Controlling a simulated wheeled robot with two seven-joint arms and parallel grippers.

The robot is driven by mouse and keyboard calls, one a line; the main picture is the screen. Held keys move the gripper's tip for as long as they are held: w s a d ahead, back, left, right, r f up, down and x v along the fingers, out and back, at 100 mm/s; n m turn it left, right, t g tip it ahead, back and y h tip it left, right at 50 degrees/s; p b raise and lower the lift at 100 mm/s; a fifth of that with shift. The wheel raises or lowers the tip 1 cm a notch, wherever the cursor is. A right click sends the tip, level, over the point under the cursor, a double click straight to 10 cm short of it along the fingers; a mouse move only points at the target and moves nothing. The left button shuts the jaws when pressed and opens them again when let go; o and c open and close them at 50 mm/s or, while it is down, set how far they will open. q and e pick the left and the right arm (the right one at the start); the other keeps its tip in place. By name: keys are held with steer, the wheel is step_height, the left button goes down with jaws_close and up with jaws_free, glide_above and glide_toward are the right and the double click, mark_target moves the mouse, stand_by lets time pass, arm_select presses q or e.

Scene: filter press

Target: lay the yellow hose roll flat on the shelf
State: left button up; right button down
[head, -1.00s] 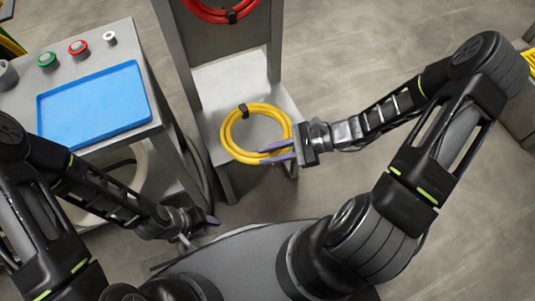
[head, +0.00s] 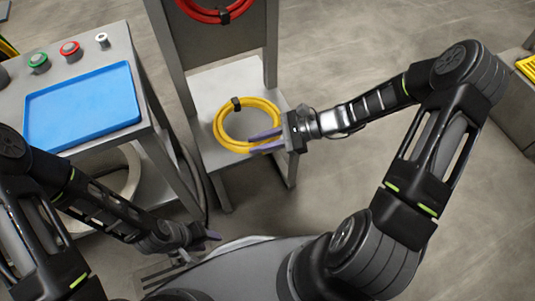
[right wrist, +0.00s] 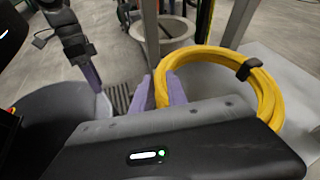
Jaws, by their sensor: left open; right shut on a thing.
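The yellow hose roll (head: 219,127) is a coil with a black strap at its far side. In the head view it is over the grey shelf (head: 222,83), near its front. My right gripper (head: 265,140) is shut on the near right side of the coil, its purple fingers either side of the hose. In the right wrist view the roll (right wrist: 265,88) stands up from the fingers (right wrist: 162,92) and looks tilted. I cannot tell whether it touches the shelf. My left gripper (head: 200,247) is open and empty, low by my base, away from the shelf.
A red hose roll (head: 215,15) hangs on the upright panel behind the shelf. To the left stands a bench with a blue tray (head: 82,105), a green button (head: 38,62) and a red button (head: 70,48). The bench side stands close to the shelf's left edge.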

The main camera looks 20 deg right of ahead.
steer(key=w+b, duration=0.1)
steer(key=w, duration=0.1)
steer(key=w+f+b, duration=0.1)
steer(key=shift+w+a+f, duration=0.15)
steer(key=shift+w, duration=0.25)
steer(key=shift+w+f+b, duration=0.2)
steer(key=shift+f+b, duration=0.7)
steer(key=shift+f, duration=0.35)
steer(key=shift+f+b, duration=0.3)
steer(key=shift+f, duration=0.3)
steer(key=c, duration=1.2)
jaws_free()
steer(key=shift+c, duration=0.2)
steer(key=shift+f, duration=0.1)
steer(key=p+v, duration=0.1)
steer(key=v, duration=0.7)
steer(key=shift+p, duration=0.4)
